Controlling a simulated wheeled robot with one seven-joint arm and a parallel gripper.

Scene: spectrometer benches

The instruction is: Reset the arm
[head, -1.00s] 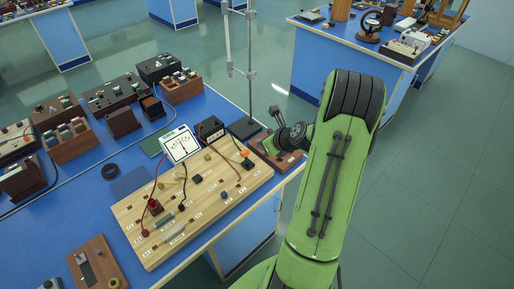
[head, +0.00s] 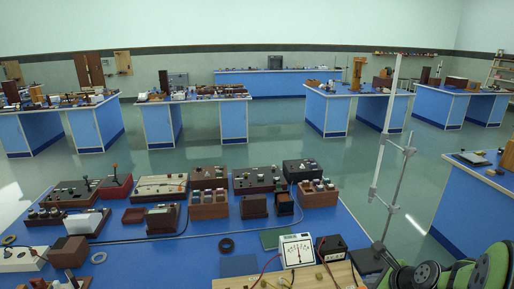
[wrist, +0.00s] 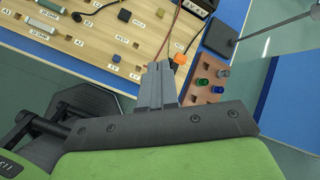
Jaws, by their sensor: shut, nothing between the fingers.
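My gripper (wrist: 157,88) shows in the wrist view with its two grey fingers together and nothing between them. It is above the front edge of the blue bench, near the wooden circuit board (wrist: 95,45). An orange plug (wrist: 180,59) on that board is just beyond the fingertips. In the head view my green arm is at the lower right corner, and the gripper itself is out of that picture.
A retort stand (head: 392,180) rises from the bench close to my arm. An analog meter (head: 297,251) stands by the board (head: 290,277). A brown terminal block (wrist: 205,88) is right of the fingers. Several component boxes (head: 208,205) cover the bench. Open floor (head: 300,150) lies behind.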

